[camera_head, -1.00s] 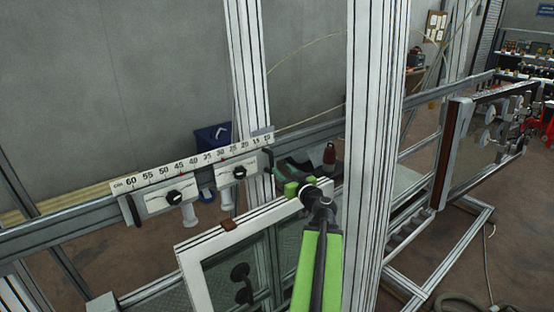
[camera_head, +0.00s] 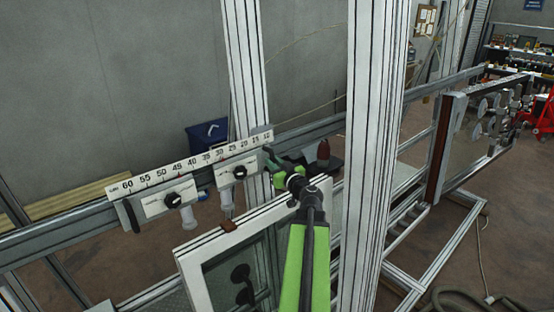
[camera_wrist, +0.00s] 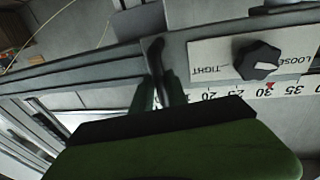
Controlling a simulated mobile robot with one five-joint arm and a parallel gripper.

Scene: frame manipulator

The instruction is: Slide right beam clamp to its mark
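The right beam clamp (camera_head: 227,180) is a pale plate with a black knob, hanging below the white number scale (camera_head: 190,172) on the grey beam. In the wrist view its plate (camera_wrist: 215,53) reads TIGHT and LOOSE, and a red mark (camera_wrist: 268,85) shows at 30 on the scale. A dark upright handle (camera_wrist: 155,55) stands beside the plate. My green gripper (camera_head: 274,170) is at the clamp's right end. In the wrist view its two fingers (camera_wrist: 157,92) straddle the handle's lower part; whether they press on it is unclear.
The left clamp (camera_head: 155,205) sits on the same beam, left of the right clamp. A white-framed window (camera_head: 190,270) stands below and in front of the beam. A thick white upright post (camera_head: 375,150) is close on my arm's right. A dark red-topped item (camera_head: 323,155) lies behind the gripper.

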